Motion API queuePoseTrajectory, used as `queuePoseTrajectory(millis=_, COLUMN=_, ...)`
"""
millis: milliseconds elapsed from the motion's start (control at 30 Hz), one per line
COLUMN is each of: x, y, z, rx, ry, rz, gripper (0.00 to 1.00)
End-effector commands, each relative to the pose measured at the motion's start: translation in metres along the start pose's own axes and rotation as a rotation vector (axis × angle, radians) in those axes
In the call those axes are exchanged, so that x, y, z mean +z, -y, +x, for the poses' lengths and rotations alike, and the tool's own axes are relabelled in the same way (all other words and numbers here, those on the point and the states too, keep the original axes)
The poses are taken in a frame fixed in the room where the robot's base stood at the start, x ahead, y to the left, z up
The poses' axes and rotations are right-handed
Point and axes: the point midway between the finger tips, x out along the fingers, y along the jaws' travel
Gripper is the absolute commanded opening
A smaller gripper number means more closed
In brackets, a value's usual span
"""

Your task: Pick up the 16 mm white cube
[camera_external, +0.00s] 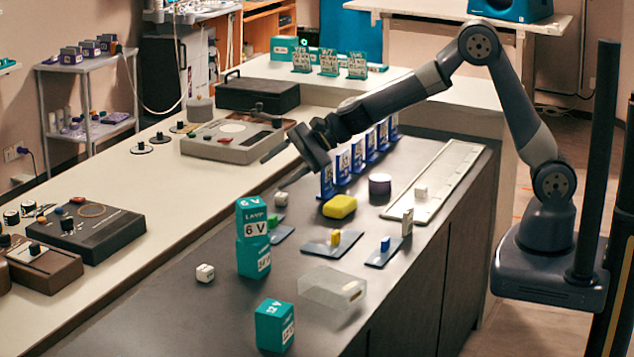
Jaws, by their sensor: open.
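Three small white cubes show, and I cannot tell by size which is the 16 mm one. One white cube (205,272), with dark marks, sits on the dark counter at the front left. A second whitish cube (281,199) sits near the counter's left edge, behind the teal boxes. A third white cube (421,191) stands on the long pale tray (450,172) at the right. My gripper (274,170) is open and empty, in the air above the left part of the counter. It appears above the second cube and apart from it.
Stacked teal boxes (253,255) and a single teal box (275,325) stand in front. Bare counter surrounds the front-left cube.

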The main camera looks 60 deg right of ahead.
Motion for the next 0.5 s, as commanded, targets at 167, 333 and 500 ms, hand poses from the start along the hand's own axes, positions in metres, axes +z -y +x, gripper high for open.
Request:
queuePoseTrajectory(millis=167, x=-0.050, y=0.008, z=-0.020, rx=0.056, ry=-0.095, rz=-0.427, gripper=0.53)
queuePoseTrajectory(millis=333, x=-0.100, y=0.017, z=-0.045, rx=0.153, ry=-0.197, rz=-0.831, gripper=0.53)
queuePoseTrajectory(millis=500, x=-0.151, y=0.027, z=-0.077, rx=0.289, ry=-0.296, rz=-1.201, gripper=0.53)
